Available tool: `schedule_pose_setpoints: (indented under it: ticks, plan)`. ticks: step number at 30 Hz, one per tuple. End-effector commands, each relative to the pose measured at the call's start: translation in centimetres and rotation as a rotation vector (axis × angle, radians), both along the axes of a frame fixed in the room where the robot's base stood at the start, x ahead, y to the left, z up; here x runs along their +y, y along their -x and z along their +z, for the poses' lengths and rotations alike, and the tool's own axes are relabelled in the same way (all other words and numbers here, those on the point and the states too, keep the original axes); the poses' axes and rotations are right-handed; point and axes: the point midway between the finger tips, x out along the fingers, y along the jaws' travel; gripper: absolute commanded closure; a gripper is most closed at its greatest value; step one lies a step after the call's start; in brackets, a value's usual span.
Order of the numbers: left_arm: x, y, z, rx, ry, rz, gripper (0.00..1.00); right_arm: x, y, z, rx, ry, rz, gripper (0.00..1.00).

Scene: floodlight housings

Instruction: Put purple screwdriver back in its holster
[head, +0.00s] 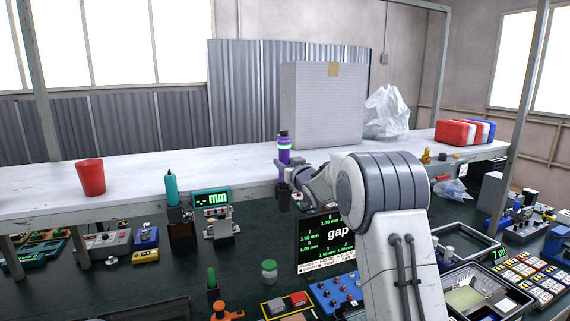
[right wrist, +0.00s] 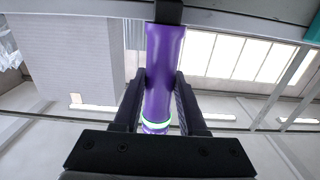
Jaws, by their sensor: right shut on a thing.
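The purple screwdriver (head: 284,156) stands upright, with a white-green band near its dark top. My right gripper (head: 287,176) is shut on its handle from the right side. In the right wrist view the purple handle (right wrist: 163,65) runs between the two fingers (right wrist: 158,100). A dark holster (head: 284,199) stands directly below the gripper. A black piece (right wrist: 168,10) shows at the handle's lower end in the wrist view. The gripper partly hides the join, so I cannot tell how deep the screwdriver sits in the holster. My left gripper is not in view.
A teal screwdriver (head: 171,188) stands in a dark holder (head: 181,234) to the left, beside a gauge display (head: 212,202). A "gap" screen (head: 325,243) stands close below my right arm. A white shelf (head: 135,178) with a large box (head: 322,105) lies behind.

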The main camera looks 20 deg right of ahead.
Motion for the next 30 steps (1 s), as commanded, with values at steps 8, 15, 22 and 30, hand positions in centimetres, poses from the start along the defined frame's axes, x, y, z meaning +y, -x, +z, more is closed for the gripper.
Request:
schedule_pose_setpoints:
  ticks: [8, 15, 22, 30]
  plan:
    - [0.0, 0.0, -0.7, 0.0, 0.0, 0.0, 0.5, 0.0, 0.0, -0.6, -0.005, 0.0, 0.0, 1.0]
    - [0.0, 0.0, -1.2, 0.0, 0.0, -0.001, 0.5, 0.0, 0.0, -1.2, -0.005, 0.0, 0.0, 1.0]
    - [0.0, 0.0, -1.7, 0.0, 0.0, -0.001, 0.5, 0.0, 0.0, -1.7, -0.005, 0.0, 0.0, 1.0]
    - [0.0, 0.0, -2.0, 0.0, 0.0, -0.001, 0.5, 0.0, 0.0, -2.1, -0.005, 0.0, 0.0, 0.4]
